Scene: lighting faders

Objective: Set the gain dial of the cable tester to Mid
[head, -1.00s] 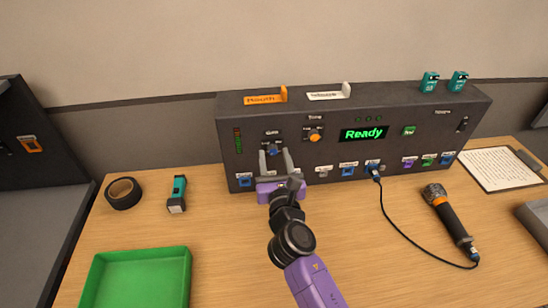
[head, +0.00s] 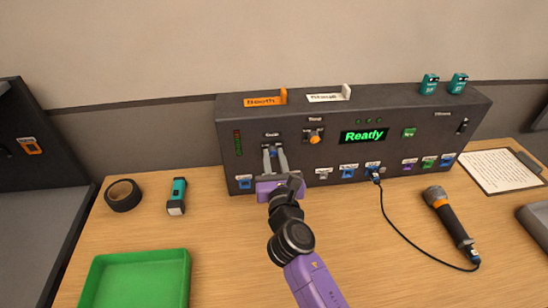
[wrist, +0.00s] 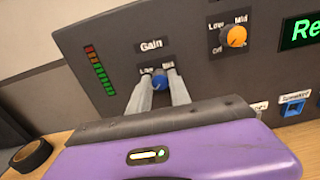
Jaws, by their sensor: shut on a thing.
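The cable tester (head: 370,104) is a dark grey box at the back of the table with a green "Ready" display. Its blue gain dial (wrist: 158,82) sits under the "Gain" label, with "Low" at its upper left and "Mid" at its upper right in the wrist view. My gripper (head: 274,150) is shut on the gain dial, one finger on each side. The fingers hide part of the dial and its lower scale. I cannot tell where its pointer stands.
An orange dial (head: 314,137) sits right of the gain dial, and blue sockets (head: 347,172) line the panel's bottom. A cable runs from the panel to a microphone (head: 447,215). Black tape (head: 123,195), a teal flashlight (head: 177,196) and a green tray (head: 135,280) lie left.

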